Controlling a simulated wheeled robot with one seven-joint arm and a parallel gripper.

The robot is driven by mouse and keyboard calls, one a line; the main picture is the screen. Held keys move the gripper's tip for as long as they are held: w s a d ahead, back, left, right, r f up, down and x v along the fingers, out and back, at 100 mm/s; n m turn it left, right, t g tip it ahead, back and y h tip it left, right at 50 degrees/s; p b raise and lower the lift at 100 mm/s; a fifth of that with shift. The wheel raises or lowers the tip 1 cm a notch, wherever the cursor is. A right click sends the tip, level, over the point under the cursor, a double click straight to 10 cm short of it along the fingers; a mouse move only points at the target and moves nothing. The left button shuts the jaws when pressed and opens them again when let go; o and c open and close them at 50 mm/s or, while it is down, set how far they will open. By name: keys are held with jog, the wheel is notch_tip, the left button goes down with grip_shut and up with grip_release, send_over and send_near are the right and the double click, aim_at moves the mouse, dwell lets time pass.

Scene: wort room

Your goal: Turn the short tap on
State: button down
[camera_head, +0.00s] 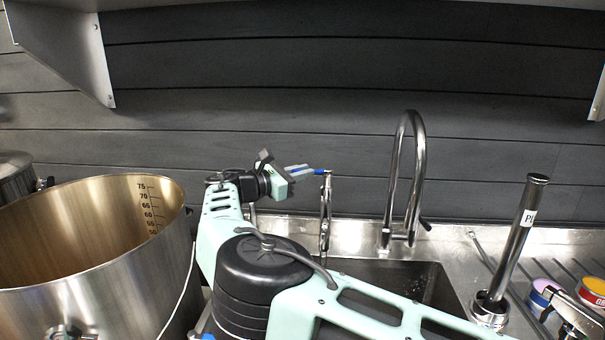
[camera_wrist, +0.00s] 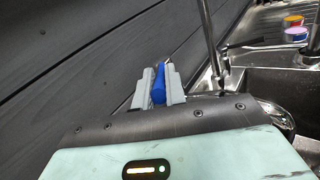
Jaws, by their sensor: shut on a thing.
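The short tap (camera_head: 325,215) is a slim chrome tap standing at the back edge of the sink in the head view. Its blue lever (camera_head: 318,171) is at the top and points left towards my gripper (camera_head: 300,170). In the wrist view the blue lever (camera_wrist: 159,88) lies between the two grey stepped fingers of my gripper (camera_wrist: 158,80), which are shut on it. The fingers cover part of the lever. The short tap's body is not clearly visible in the wrist view, and water flow cannot be made out.
A tall gooseneck tap (camera_head: 405,180) stands just right of the short tap, above the dark sink basin (camera_head: 385,278). A large steel pot (camera_head: 110,275) is at left. A labelled upright tube (camera_head: 520,235) and coloured tubs (camera_head: 592,290) stand at right. The dark plank wall is close behind.

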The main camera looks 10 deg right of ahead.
jog(key=shift+w+a+m+g+h, duration=0.15)
jog(key=shift+w+m+g+h, duration=0.2)
jog(key=shift+g, duration=0.25)
jog(key=c, duration=1.5)
grip_release()
jog(key=shift+o, duration=0.2)
notch_tip(320, 180, up, 10)
jog(key=b, duration=0.1)
jog(key=shift+b, duration=0.35)
